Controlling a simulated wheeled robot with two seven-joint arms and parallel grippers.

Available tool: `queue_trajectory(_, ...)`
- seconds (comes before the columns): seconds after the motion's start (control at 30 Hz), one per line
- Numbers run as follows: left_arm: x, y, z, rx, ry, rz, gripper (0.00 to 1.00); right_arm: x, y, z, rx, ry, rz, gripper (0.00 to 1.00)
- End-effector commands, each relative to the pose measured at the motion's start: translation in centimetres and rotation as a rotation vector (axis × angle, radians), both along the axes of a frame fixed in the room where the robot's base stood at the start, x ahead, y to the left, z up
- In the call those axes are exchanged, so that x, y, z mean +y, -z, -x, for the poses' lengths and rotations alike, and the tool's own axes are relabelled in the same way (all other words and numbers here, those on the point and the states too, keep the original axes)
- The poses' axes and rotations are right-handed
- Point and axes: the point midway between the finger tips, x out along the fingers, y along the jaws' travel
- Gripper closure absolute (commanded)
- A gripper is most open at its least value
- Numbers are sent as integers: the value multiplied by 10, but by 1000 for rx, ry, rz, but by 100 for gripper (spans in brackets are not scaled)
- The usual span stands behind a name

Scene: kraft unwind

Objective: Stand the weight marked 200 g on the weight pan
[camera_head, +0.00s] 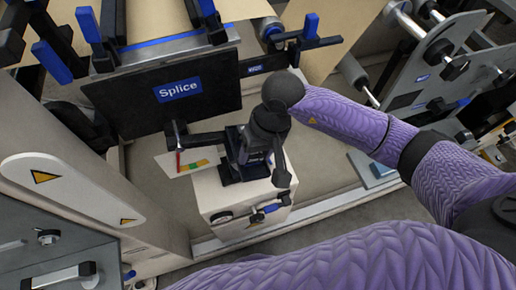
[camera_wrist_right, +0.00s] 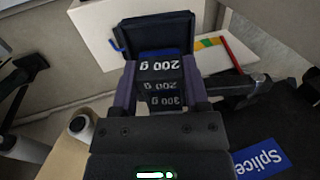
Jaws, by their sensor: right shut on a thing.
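My right gripper (camera_wrist_right: 160,80) is shut on a dark weight (camera_wrist_right: 160,68) whose label reads 200 g. Lower labels between the fingers are small and look like 200 g and 300 g; I cannot tell whether they belong to the same block. A dark pan-like piece with a raised back (camera_wrist_right: 157,35) lies just beyond the weight; I cannot tell whether they touch. In the head view the right gripper (camera_head: 255,155) points down over the dark blue-edged stand on the pale cabinet (camera_head: 235,205), and hides the weight. My left gripper is not in view.
A dark arm (camera_head: 195,140) runs left from the stand to a red pointer over a green, yellow and red scale card (camera_head: 190,163). The black Splice board (camera_head: 165,92) stands close behind. A handle and knobs sit on the cabinet's front.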

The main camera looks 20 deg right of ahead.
Motion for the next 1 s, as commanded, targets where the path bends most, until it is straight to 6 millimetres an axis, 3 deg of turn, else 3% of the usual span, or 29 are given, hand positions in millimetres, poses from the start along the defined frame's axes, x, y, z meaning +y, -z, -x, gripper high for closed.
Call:
queue_trajectory(0.17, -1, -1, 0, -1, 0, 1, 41, 0, -1, 0, -1, 0, 0, 100)
queue_trajectory(0.2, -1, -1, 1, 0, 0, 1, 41, 0, -1, 0, -1, 0, 0, 37)
queue_trajectory(0.37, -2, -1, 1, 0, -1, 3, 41, 0, -1, 0, 0, 0, 0, 4)
queue_trajectory(0.67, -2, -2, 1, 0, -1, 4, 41, -1, -6, 0, -1, 0, 0, 0)
queue_trajectory(1.0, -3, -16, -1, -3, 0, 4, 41, -22, -83, -1, -4, 0, 1, 0)
